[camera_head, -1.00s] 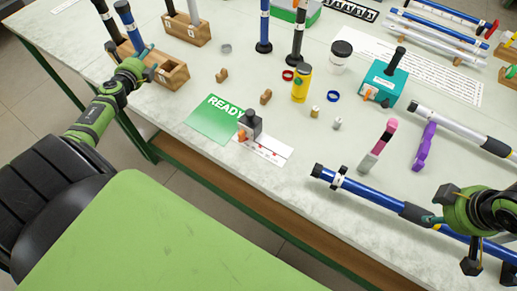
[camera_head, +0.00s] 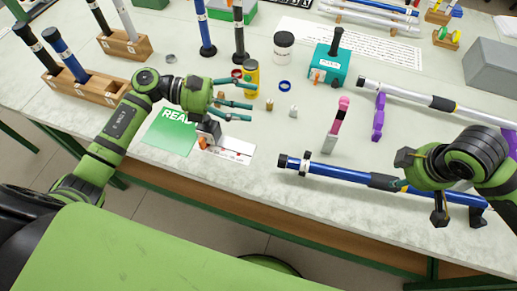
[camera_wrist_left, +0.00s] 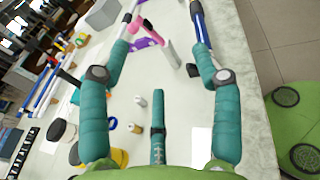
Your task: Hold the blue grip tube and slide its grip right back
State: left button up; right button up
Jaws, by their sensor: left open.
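The blue grip tube (camera_head: 340,172) lies along the table's front at the right in the head view. It has a black cap at its left end, a clip with a white band near that end, and a dark grip (camera_head: 384,181) further right. Its end also shows in the left wrist view (camera_wrist_left: 202,32), partly behind a finger. My left gripper (camera_head: 240,103) is open and empty above the table, left of the tube and apart from it. Its spread teal fingers show in the left wrist view (camera_wrist_left: 162,60). My right gripper (camera_head: 428,190) is over the tube's right part; its grasp is hidden.
A pink-topped tool (camera_head: 336,125) and a purple piece (camera_head: 379,117) stand behind the tube. A green READY card (camera_head: 170,132) and a dark block (camera_head: 208,130) are near my left gripper. A yellow can (camera_head: 252,75) and teal box (camera_head: 331,66) are behind.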

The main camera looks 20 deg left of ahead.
pick_arm(q)
jog(key=s+d+f+m+g, duration=0.1)
jog(key=s+d+m+g, duration=0.2)
jog(key=s+m, duration=0.1)
jog(key=n+t+y, duration=0.1)
jog(key=n+y, duration=0.1)
send_near(283, 161)
jog(key=d, duration=0.1)
jog(key=d+f, duration=0.1)
jog(key=shift+w+d+f, duration=0.15)
jog(key=shift+w+d, duration=0.15)
jog(key=shift+w, duration=0.1)
jog(key=shift+d+f, duration=0.2)
jog(key=shift+f, duration=0.15)
jog(key=shift+f+x, duration=0.1)
jog(key=shift+x, duration=1.6)
jog(key=shift+f+x, duration=0.15)
jog(key=shift+x, duration=1.6)
jog(key=shift+w+a, duration=0.1)
jog(key=shift+a, duration=0.05)
